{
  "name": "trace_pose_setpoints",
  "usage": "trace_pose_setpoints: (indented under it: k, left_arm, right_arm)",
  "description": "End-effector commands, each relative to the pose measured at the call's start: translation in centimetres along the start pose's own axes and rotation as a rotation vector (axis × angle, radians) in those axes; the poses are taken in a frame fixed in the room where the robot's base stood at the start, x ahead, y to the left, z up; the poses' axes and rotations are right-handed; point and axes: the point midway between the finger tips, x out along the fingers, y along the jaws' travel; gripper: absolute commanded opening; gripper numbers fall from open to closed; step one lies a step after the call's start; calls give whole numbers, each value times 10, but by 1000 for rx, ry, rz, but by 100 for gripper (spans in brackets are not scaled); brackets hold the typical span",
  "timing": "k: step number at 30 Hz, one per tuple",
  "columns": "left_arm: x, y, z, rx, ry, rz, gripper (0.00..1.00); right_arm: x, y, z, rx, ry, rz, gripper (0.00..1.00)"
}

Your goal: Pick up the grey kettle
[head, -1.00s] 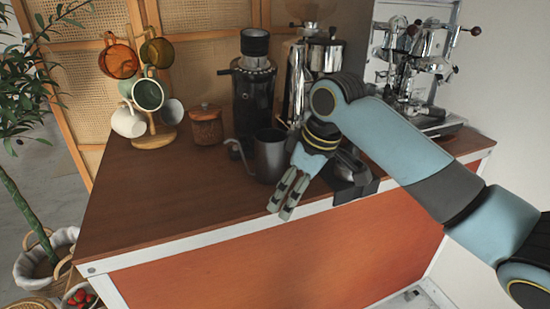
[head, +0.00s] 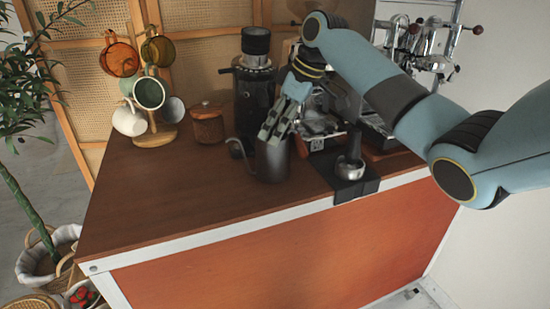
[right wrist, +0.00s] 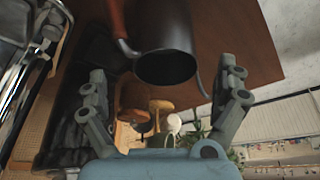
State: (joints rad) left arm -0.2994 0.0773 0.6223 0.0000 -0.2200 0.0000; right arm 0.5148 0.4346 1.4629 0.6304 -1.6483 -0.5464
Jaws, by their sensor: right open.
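The grey kettle (head: 272,162) stands upright on the brown counter, with its thin curved spout to the left. My right gripper (head: 272,137) is open and points down at the kettle's top, overlapping its rim in the head view. In the right wrist view the kettle (right wrist: 165,38) appears upside down between and beyond the spread fingers (right wrist: 163,70). Its dark open mouth faces the camera, and a brown handle shows at left and the spout at right. I cannot tell whether the fingers touch it. My left gripper is not in view.
A black grinder (head: 254,95) stands close behind the kettle. A wooden jar (head: 207,124) and mug tree (head: 154,136) are to the left. A tamper on a black mat (head: 345,189) and the espresso machine are to the right. The counter's front left is clear.

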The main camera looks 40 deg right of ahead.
Motion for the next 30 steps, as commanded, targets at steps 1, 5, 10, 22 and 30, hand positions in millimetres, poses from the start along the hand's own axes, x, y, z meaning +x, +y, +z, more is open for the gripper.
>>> trace_pose_setpoints:
  k: [1,5,10,22,30]
  left_arm:
    - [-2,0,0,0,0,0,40]
    - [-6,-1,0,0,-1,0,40]
    - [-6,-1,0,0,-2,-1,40]
    - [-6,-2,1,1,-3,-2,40]
    - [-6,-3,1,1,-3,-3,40]
  right_arm:
    - [5,-2,1,2,-2,-4,100]
    - [26,-7,4,2,-3,-5,100]
    - [47,-7,5,2,-2,-2,100]
    - [50,-6,5,1,-1,-1,83]
    - [50,-6,5,1,-1,-1,48]
